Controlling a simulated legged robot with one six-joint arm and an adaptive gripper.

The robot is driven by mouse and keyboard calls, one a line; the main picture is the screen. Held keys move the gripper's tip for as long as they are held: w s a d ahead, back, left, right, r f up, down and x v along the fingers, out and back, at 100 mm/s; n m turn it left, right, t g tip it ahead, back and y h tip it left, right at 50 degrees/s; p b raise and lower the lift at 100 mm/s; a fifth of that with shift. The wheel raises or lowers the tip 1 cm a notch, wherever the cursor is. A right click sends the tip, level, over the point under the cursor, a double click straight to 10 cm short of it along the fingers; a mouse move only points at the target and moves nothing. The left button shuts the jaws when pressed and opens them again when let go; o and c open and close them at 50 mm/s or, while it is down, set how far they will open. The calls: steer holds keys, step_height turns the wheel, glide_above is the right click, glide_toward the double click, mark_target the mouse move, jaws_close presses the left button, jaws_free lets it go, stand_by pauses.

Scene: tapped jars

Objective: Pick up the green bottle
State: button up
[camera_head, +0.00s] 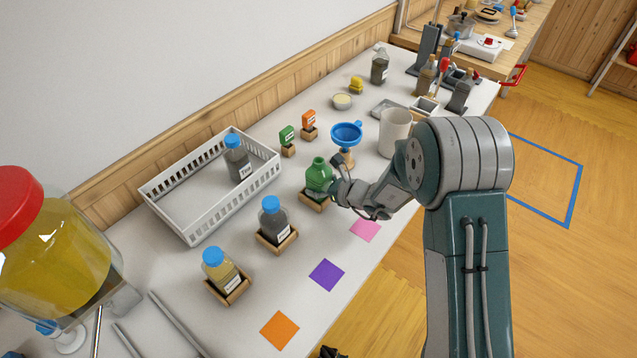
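The green bottle (318,174) stands upright in a small wooden holder (313,203) near the middle of the white table. It has no cap that I can see. My gripper (338,192) is right beside it, on its right side, with the arm reaching in from the right. The gripper overlaps the bottle's right edge in this view. The fingertips are small and partly hidden, so I cannot tell whether they touch or close on the bottle.
A white basket (187,236) holds a blue-capped bottle (236,157). Blue-capped bottles stand in wooden holders to the left, one dark (273,219), one yellowish (219,269). A blue funnel (347,133) and a pale cup (394,133) stand behind. Pink (365,230), purple (327,274) and orange (279,330) squares lie in front.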

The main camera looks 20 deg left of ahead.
mark_target(318, 176)
stand_by(0.3)
steer(key=shift+a+r, duration=0.1)
steer(key=shift+r, duration=0.1)
step_height(318, 176, up, 3)
steer(key=shift+r, duration=0.1)
steer(key=s+d+r, duration=0.4)
steer(key=s+r, duration=0.5)
steer(key=s, duration=0.4)
steer(key=shift+s+d+r, duration=0.2)
steer(key=shift+w, duration=0.1)
stand_by(0.5)
